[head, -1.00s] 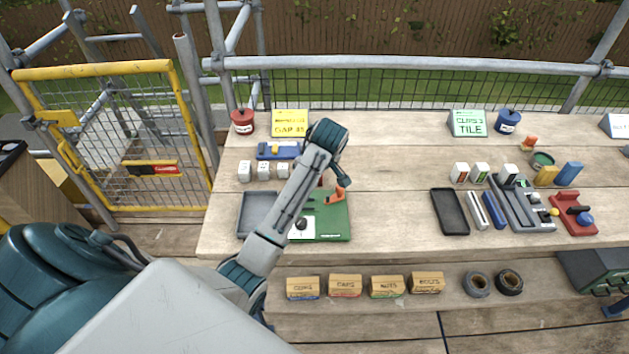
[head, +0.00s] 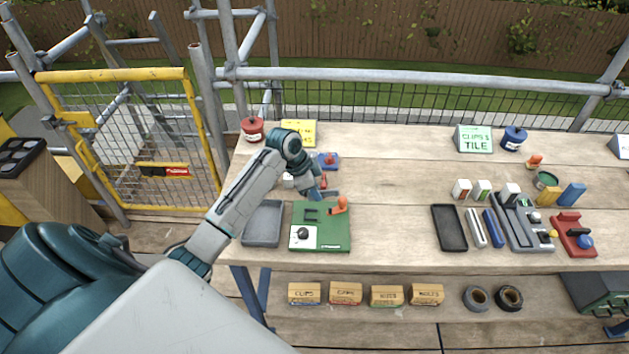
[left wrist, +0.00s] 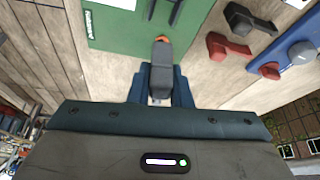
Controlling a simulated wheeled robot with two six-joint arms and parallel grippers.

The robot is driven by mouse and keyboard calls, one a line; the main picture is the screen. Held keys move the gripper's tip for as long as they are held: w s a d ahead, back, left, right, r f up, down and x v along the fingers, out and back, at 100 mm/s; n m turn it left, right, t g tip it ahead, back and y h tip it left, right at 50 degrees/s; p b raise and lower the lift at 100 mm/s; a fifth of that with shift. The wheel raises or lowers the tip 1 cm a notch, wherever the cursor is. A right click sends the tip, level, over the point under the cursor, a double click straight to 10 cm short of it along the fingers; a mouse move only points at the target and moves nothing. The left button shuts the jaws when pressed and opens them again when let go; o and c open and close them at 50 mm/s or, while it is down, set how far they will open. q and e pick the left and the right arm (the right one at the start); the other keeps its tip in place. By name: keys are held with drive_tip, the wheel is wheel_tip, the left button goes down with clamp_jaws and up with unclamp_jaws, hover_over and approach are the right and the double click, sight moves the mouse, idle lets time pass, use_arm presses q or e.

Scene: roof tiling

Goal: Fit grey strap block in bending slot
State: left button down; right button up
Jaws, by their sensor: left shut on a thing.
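My left gripper (head: 325,193) is at the back edge of the green board (head: 320,242), beside an orange piece (head: 340,204). In the left wrist view its blue fingers (left wrist: 160,78) are shut on a grey block (left wrist: 161,62). A dark bracket that looks like the bending slot (head: 311,214) stands on the board and also shows at the top of the left wrist view (left wrist: 168,8). The block is apart from it. My right gripper is out of view.
A grey tray (head: 262,225) lies left of the board and a black tray (head: 450,228) to its right. Red and dark pieces (left wrist: 230,47) and a blue base with knobs (left wrist: 292,66) are close to the gripper. The bench between board and black tray is clear.

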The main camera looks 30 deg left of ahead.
sight(313, 199)
use_arm(q)
drive_tip(key=shift+d+r+m+g+h, duration=0.1)
drive_tip(key=shift+r+m+g+h, duration=0.3)
drive_tip(key=shift+m, duration=0.6)
wheel_tip(313, 199, down, 6)
drive_tip(key=b, duration=0.5)
drive_tip(key=shift+r, duration=0.2)
drive_tip(key=shift+f+b, duration=0.45)
drive_tip(key=shift+f, duration=0.55)
drive_tip(key=shift+p, duration=0.4)
drive_tip(key=shift+f, duration=0.35)
